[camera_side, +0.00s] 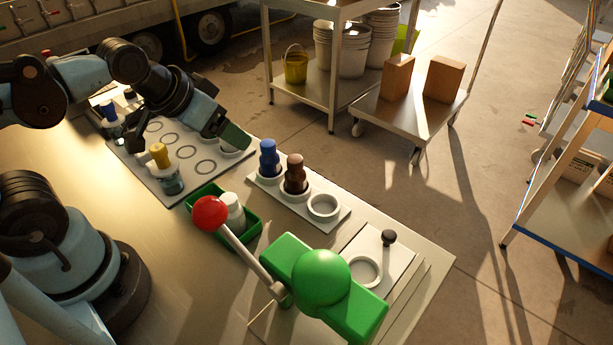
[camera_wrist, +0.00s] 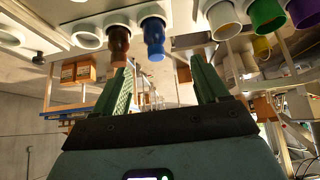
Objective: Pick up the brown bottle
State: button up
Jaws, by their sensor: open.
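The brown bottle (camera_side: 295,176) stands upright in the middle ring of a white three-ring rack (camera_side: 338,222). In the wrist view the picture is upside down, and the brown bottle (camera_wrist: 119,42) shows at the upper left, beyond the left finger. A blue bottle (camera_side: 269,160) stands in the ring beside it; it also shows in the wrist view (camera_wrist: 153,38), between the directions of the fingers. The third ring is empty. My gripper (camera_side: 238,138) is open and empty, left of the blue bottle and apart from both bottles. Its green fingers (camera_wrist: 165,78) are spread wide in the wrist view.
A green tray (camera_side: 248,225) with a white bottle (camera_side: 233,212) stands left of the rack. A red-knobbed lever (camera_side: 210,214) and green press (camera_side: 322,280) stand in front. A yellow-capped bottle (camera_side: 160,157) stands on a ringed mat (camera_side: 150,185).

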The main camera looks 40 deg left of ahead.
jog(key=m+g+h, duration=0.3)
jog(key=m+g, duration=0.1)
jog(key=m, duration=0.5)
send_near(290, 159)
jog(key=shift+x, duration=6.15)
jog(key=c, duration=1.2)
jog(key=shift+c, duration=0.2)
jog(key=shift+r, duration=0.15)
